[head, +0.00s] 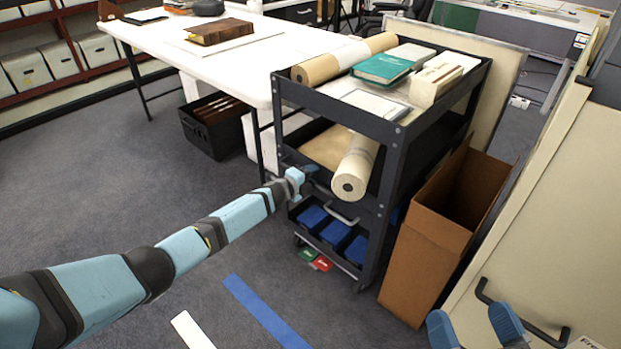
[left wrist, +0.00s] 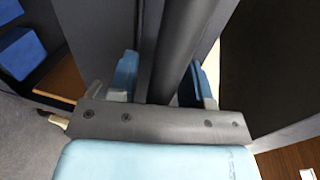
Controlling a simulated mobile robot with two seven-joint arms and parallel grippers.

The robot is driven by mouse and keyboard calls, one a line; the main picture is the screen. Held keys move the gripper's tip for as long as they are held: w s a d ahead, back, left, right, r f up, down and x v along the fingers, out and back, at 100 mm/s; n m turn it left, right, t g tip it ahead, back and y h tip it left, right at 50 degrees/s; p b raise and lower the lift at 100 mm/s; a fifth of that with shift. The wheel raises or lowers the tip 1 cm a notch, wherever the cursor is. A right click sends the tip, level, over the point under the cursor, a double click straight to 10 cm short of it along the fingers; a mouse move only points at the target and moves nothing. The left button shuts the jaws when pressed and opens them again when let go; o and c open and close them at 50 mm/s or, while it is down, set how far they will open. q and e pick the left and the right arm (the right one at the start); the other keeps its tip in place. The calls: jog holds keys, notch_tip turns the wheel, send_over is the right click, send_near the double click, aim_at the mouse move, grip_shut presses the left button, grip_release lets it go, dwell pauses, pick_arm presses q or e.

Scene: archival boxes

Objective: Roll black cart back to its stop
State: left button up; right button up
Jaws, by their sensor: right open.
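The black cart (head: 398,160) stands in the middle of the head view. It bears books and rolls on top, one roll on its middle shelf and blue bins low down. A curved grey handle (head: 342,217) is on its near side. My left gripper (head: 296,180) is at the cart's near left side. In the left wrist view, a dark bar (left wrist: 180,60) lies between its spread fingers (left wrist: 163,75), with a gap at the left finger. My right gripper (head: 470,314) is open and empty at the bottom right, apart from the cart. I cannot make out the stop.
An open cardboard box (head: 430,245) stands close to the cart's right side. A white table (head: 180,55) and a black crate (head: 215,140) are behind left. A blue strip (head: 265,312) and a white strip (head: 192,330) lie on the carpet. A beige panel (head: 545,220) with a handle fills the right.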

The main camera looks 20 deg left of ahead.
pick_arm(q)
jog(key=shift+d, duration=0.1)
jog(key=p+v, duration=0.5)
jog(key=v, duration=0.9)
pick_arm(e)
jog(key=shift+d+f+g+h, duration=0.6)
jog(key=shift+d+f+h, duration=0.45)
jog(key=shift+f+h, duration=0.2)
jog(key=shift+s, duration=0.1)
